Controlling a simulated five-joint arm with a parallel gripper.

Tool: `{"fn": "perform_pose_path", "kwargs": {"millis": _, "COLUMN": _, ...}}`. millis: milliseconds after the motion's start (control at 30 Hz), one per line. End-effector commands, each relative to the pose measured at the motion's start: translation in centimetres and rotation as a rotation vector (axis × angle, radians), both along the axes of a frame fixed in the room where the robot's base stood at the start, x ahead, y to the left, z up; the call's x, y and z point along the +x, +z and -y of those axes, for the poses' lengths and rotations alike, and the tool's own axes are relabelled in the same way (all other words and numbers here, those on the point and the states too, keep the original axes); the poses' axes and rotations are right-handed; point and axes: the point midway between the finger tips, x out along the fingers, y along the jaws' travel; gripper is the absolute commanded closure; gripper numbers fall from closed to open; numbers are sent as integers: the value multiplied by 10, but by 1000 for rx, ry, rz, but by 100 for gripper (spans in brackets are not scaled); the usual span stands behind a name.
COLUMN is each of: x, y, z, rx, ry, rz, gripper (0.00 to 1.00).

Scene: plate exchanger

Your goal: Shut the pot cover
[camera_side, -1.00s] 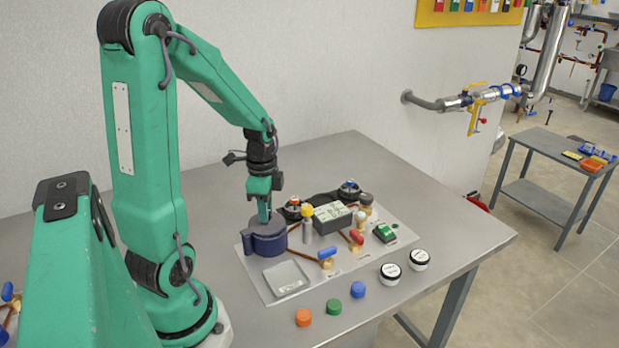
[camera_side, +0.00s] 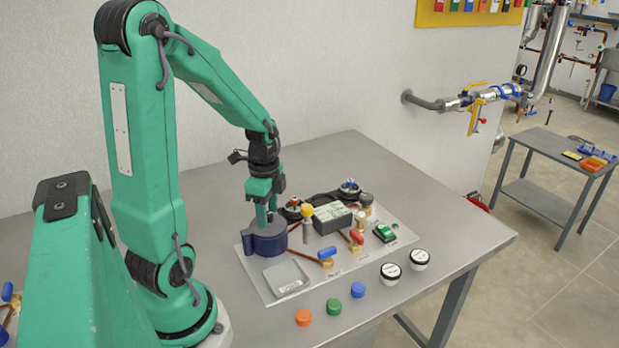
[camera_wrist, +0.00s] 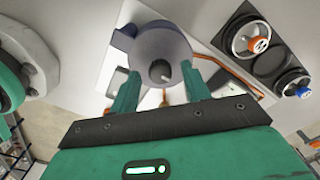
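The pot (camera_side: 268,243) is a dark blue round vessel with a block on its left side, standing on the pale board. My gripper (camera_side: 267,222) is directly above the pot, pointing down. In the wrist view, the fingers of my gripper (camera_wrist: 160,68) are apart, one on each side of the knob, with gaps between.
Blue (camera_side: 327,253) and red (camera_side: 356,237) valve handles, a yellow knob (camera_side: 306,211) and a dark box (camera_side: 332,218) stand right of the pot. Orange, green and blue caps (camera_side: 333,306) sit near the table's front edge.

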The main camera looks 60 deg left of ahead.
Motion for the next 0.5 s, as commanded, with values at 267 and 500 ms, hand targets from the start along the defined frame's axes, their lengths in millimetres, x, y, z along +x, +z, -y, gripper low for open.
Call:
{"fn": "perform_pose_path", "kwargs": {"millis": 267, "x": 0, "y": 0, "z": 0, "rx": 0, "ry": 2, "rz": 0, "gripper": 53}}
{"fn": "perform_pose_path", "kwargs": {"millis": 500, "x": 0, "y": 14, "z": -1, "rx": 2, "ry": 3, "rz": 4, "gripper": 53}}
